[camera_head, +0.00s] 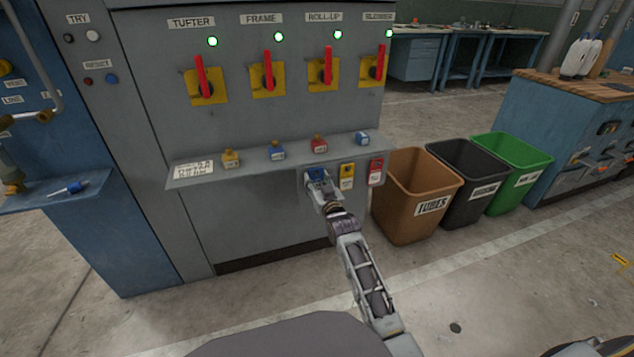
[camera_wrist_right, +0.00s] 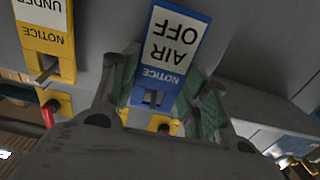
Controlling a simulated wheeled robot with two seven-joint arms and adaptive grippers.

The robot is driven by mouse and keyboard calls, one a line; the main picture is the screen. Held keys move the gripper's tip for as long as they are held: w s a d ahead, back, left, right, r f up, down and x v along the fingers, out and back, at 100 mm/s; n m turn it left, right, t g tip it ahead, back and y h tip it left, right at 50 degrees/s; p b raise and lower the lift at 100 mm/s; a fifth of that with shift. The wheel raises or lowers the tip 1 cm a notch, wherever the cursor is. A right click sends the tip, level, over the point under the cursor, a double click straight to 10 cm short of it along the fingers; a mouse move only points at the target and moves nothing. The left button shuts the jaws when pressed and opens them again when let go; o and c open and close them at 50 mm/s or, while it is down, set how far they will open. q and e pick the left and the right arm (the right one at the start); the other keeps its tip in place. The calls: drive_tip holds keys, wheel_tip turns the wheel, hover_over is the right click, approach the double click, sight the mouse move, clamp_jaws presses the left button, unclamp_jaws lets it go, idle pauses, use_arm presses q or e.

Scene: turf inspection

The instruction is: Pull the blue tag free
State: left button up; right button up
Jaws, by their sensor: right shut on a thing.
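The blue tag (camera_head: 316,173) is at the front of the grey cabinet, just under its narrow shelf. In the right wrist view the blue tag (camera_wrist_right: 171,48) reads "AIR OFF" and "NOTICE", upside down. My right gripper (camera_head: 319,182) is at the tag, with its fingers shut on it from both sides. The same fingers show in the right wrist view (camera_wrist_right: 160,88). I cannot tell whether the tag still hangs from its mount. My left gripper is not in view.
A yellow tag (camera_head: 347,183) and a red tag (camera_head: 376,178) hang close to the right. Small padlocks, including a red one (camera_head: 319,145), stand on the shelf (camera_head: 215,180) above. A brown bin (camera_head: 400,215) stands at the right.

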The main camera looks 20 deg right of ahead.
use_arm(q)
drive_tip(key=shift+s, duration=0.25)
use_arm(e)
drive_tip(key=shift+s, duration=0.15)
use_arm(q)
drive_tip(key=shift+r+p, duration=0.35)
drive_tip(key=shift+p, duration=0.15)
use_arm(e)
drive_tip(key=shift+s, duration=0.35)
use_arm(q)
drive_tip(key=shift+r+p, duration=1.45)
use_arm(e)
drive_tip(key=shift+s, duration=1.55)
drive_tip(key=shift+s, duration=0.15)
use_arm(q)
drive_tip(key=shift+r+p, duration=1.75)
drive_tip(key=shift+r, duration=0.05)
use_arm(e)
drive_tip(key=shift+s+d, duration=0.15)
drive_tip(key=shift+s, duration=2.05)
